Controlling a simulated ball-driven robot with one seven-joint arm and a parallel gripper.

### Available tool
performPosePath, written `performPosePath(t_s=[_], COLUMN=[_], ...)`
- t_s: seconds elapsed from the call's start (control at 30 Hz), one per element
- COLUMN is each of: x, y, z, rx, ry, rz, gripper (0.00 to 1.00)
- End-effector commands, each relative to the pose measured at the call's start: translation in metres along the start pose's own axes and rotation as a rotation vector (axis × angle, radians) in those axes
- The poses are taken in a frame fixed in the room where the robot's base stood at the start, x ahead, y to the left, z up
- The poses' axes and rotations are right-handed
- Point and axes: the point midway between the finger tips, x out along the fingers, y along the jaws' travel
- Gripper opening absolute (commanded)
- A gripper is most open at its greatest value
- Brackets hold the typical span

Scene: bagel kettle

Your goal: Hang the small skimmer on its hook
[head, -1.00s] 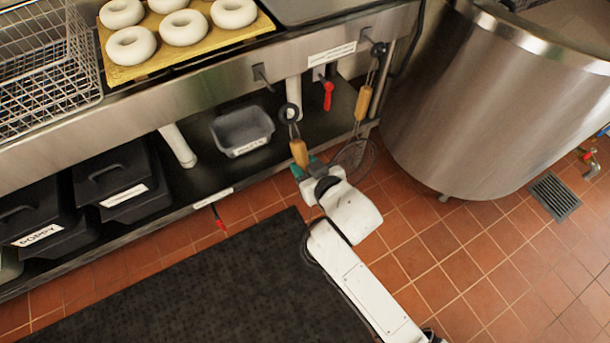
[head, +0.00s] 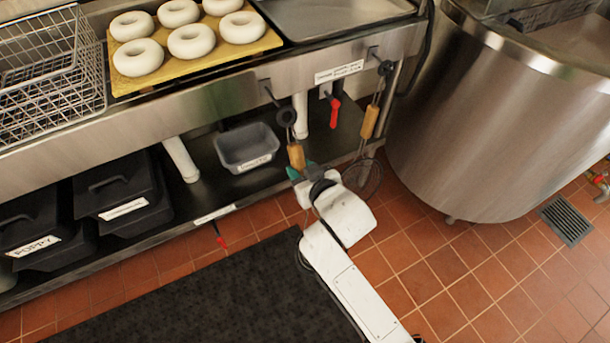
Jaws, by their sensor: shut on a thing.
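The small skimmer's wooden handle (head: 296,155) stands near upright with its dark hanging ring (head: 287,116) at the top. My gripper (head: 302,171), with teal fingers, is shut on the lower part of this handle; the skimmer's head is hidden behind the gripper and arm. A dark hook (head: 269,92) sticks out from the counter's steel front. The ring is at the hook's tip in the picture, slightly below and right of it; I cannot tell whether they touch or the ring is around it.
A larger skimmer (head: 369,122) hangs from another hook at right, its mesh close to my gripper. A red-handled valve (head: 335,110) sits between the hooks. A grey tub (head: 247,147) and black bins (head: 115,185) fill the lower shelf. The steel kettle (head: 490,120) stands right.

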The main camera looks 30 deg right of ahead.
Motion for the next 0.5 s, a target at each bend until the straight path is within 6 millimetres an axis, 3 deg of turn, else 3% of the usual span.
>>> performPosePath(t_s=[0.5], x=[0.027], y=[0.000], z=[-0.011], rx=[-0.001], ry=[0.003], rz=[0.001], gripper=[0.00])
